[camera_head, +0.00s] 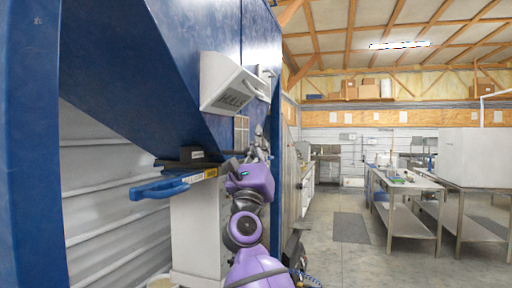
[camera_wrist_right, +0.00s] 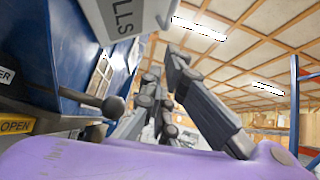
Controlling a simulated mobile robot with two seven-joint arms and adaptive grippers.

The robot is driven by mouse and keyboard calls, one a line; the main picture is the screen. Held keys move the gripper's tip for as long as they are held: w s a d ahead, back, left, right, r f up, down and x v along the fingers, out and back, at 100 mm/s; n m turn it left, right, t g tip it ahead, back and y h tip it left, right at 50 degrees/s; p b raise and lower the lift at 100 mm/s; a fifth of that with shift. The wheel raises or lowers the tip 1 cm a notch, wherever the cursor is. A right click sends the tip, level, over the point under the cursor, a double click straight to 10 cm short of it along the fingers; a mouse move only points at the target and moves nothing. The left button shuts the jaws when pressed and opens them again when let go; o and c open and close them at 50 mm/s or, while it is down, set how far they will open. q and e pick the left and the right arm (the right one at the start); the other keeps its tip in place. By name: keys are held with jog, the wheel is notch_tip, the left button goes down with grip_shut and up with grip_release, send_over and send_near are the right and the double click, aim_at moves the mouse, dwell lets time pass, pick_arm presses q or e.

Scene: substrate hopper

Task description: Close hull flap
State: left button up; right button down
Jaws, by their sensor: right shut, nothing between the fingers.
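The white hull flap (camera_head: 229,83), lettered "HULLS", sticks out at a tilt from the blue hopper's side. Its lettered part also shows at the top of the right wrist view (camera_wrist_right: 122,20). My right gripper (camera_head: 259,132) points up just below and to the right of the flap, with a visible gap in the wrist view. Its grey fingers (camera_wrist_right: 163,72) are shut with nothing between them. My left gripper is not in view.
The blue hopper (camera_head: 120,75) fills the left side. A blue handle (camera_head: 160,188) juts out below it. A ball-ended lever (camera_wrist_right: 105,104) is close to my right gripper, beside an "OPEN" label (camera_wrist_right: 17,125). Steel tables (camera_head: 405,185) stand at right, beyond open floor.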

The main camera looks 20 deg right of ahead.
jog(key=w+d+r+p, duration=0.1)
jog(key=w+r, duration=0.2)
jog(key=r, duration=0.4)
jog(key=shift+w+r+p, duration=0.15)
jog(key=shift+r+p, duration=0.1)
jog(key=shift+p, duration=0.1)
jog(key=shift+d, duration=0.1)
jog(key=shift+w, duration=0.1)
